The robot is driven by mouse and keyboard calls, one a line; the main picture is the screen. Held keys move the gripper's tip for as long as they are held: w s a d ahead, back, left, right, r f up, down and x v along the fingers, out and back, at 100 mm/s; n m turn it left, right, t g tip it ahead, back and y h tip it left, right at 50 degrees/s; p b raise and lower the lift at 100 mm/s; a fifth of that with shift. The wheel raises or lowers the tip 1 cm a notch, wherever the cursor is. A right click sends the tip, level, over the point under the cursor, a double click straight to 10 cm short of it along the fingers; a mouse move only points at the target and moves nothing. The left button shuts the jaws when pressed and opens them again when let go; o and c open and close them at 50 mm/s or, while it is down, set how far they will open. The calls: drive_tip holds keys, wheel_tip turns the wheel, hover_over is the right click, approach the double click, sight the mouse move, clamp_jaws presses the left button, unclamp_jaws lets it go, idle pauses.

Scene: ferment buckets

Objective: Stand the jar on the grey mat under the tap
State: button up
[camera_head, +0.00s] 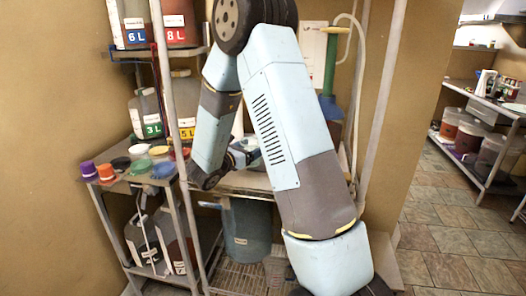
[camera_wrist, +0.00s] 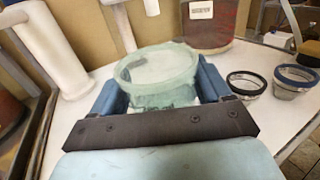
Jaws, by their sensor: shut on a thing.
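A greenish clear glass jar (camera_wrist: 160,66) is between the two blue fingers of my gripper (camera_wrist: 163,92) in the wrist view. My gripper is shut on it. The jar's round open rim faces up towards the camera, and its base is hidden. I cannot tell whether it touches the white worktop (camera_wrist: 262,113). I cannot make out the grey mat or the tap in either view.
Two small glass cups with dark rims, one black (camera_wrist: 246,84) and one blue (camera_wrist: 296,80), stand right of the jar. A labelled reddish container (camera_wrist: 208,32) stands behind it, and white pipes (camera_wrist: 58,50) at left. A shelf with coloured lids (camera_head: 140,165) is left of my arm.

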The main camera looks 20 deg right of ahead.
drive_tip(key=x, duration=0.7)
drive_tip(key=shift+w+d, duration=0.1)
drive_tip(key=shift+d, duration=0.1)
drive_tip(key=shift+f, duration=1.75)
drive_tip(key=shift+f, duration=0.1)
drive_tip(key=o, duration=1.2)
